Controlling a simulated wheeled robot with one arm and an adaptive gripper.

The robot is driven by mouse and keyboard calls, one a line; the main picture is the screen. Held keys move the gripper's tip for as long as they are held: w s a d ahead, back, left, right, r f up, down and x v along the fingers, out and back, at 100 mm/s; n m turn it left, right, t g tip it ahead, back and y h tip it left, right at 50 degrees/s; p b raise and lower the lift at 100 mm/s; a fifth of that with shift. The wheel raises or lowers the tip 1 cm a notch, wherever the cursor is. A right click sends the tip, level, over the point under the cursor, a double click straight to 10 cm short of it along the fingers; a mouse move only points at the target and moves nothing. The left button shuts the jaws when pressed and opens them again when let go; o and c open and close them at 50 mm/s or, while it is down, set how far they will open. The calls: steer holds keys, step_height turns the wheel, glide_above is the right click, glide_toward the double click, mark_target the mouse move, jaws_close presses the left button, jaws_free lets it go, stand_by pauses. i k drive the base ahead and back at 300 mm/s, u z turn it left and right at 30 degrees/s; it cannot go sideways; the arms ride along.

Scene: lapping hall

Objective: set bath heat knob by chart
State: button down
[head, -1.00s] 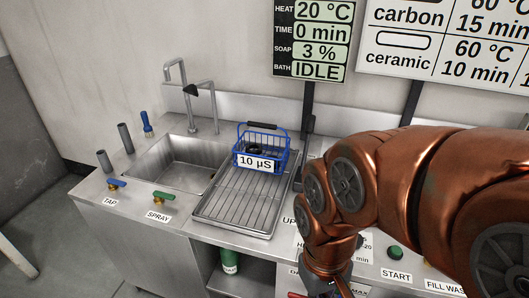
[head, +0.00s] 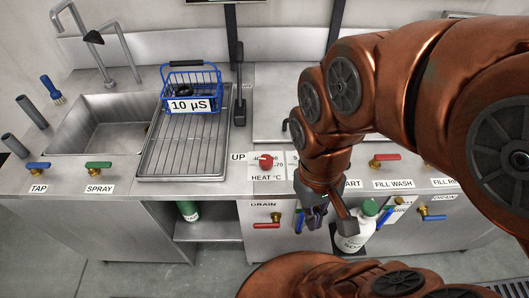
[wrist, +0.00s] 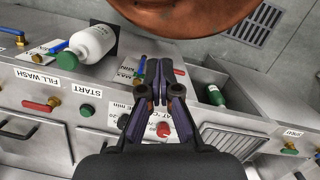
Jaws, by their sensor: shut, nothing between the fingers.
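The red heat knob (head: 266,160) stands on the counter's front strip above the label "HEAT °C". Its dial plate shows small numbers, but its setting is too small to read. In the wrist view, a red knob (wrist: 163,130) shows beyond and partly behind my gripper, beside a plate ending "AT °C". My gripper (head: 316,222) is shut and empty, below and to the right of the heat knob, apart from it. In the wrist view its fingertips (wrist: 166,70) meet. The wall chart is out of view now.
A blue basket (head: 190,88) tagged "10 µS" sits on the drain rack (head: 160,176). A white bottle (head: 352,232) stands close right of my gripper. A green bottle (head: 188,210) stands on the lower shelf.

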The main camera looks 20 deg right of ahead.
mark_target(266, 160)
steer(key=k, duration=1.1)
steer(key=u, duration=1)
steer(key=i, duration=1.1)
steer(key=z, duration=0.35)
